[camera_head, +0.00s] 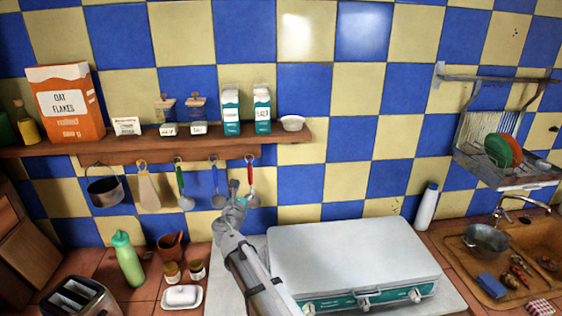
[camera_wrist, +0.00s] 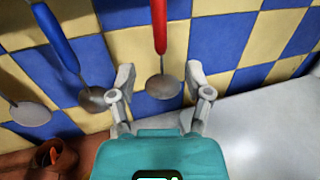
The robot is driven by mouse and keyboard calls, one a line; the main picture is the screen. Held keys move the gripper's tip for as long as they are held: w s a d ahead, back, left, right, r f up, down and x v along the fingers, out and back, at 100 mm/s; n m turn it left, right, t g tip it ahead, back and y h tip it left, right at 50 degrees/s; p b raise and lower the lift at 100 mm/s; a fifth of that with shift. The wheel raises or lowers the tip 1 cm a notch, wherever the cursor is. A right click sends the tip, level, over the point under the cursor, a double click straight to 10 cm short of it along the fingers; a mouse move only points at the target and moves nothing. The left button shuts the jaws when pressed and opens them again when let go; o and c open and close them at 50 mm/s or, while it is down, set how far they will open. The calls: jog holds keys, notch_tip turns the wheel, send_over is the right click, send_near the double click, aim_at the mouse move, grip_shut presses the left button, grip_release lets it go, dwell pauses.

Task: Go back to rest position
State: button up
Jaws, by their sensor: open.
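My gripper (camera_wrist: 158,85) is open and empty in the wrist view, its two fingers apart. It faces the tiled wall below the shelf. A red-handled ladle (camera_wrist: 160,45) hangs beyond it, its bowl showing between the fingers. In the head view my gripper (camera_head: 237,190) is small and near the hanging utensils, beside the red-handled ladle (camera_head: 251,180). My arm reaches up from the bottom middle, just left of the white-lidded stove (camera_head: 350,250). Whether a finger touches the ladle cannot be told.
A blue-handled ladle (camera_head: 216,185) hangs left of my gripper. The wooden shelf (camera_head: 200,143) above carries boxes, jars and a bowl. A green bottle (camera_head: 127,258), butter dish (camera_head: 182,296) and toaster (camera_head: 78,298) stand on the left counter. The sink (camera_head: 520,250) is at right.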

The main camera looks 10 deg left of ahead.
jog(key=s+d+f+m+g+h+b, duration=0.1)
jog(key=d+f+m+g+h, duration=0.2)
jog(key=d+m, duration=0.55)
jog(key=d+f+m+g+h, duration=0.25)
jog(key=d+f+m, duration=0.3)
jog(key=d, duration=0.65)
jog(key=s+d+f+m+g+h+b, duration=0.15)
jog(key=d+f+m+g, duration=0.35)
jog(key=d, duration=0.6)
jog(key=s+d+f+m+g+y+b, duration=0.1)
jog(key=s+d+f+m+g+y, duration=0.2)
jog(key=s+m, duration=0.5)
jog(key=s+d+f+m+g+y+b, duration=0.1)
jog(key=s+d+f+m+g+y, duration=0.2)
jog(key=s+d+f+m, duration=0.3)
jog(key=shift+s+d+f+m+g, duration=0.4)
jog(key=shift+s+d+m+g, duration=0.45)
jog(key=shift+s+d+m, duration=1.1)
jog(key=shift+d, duration=0.2)
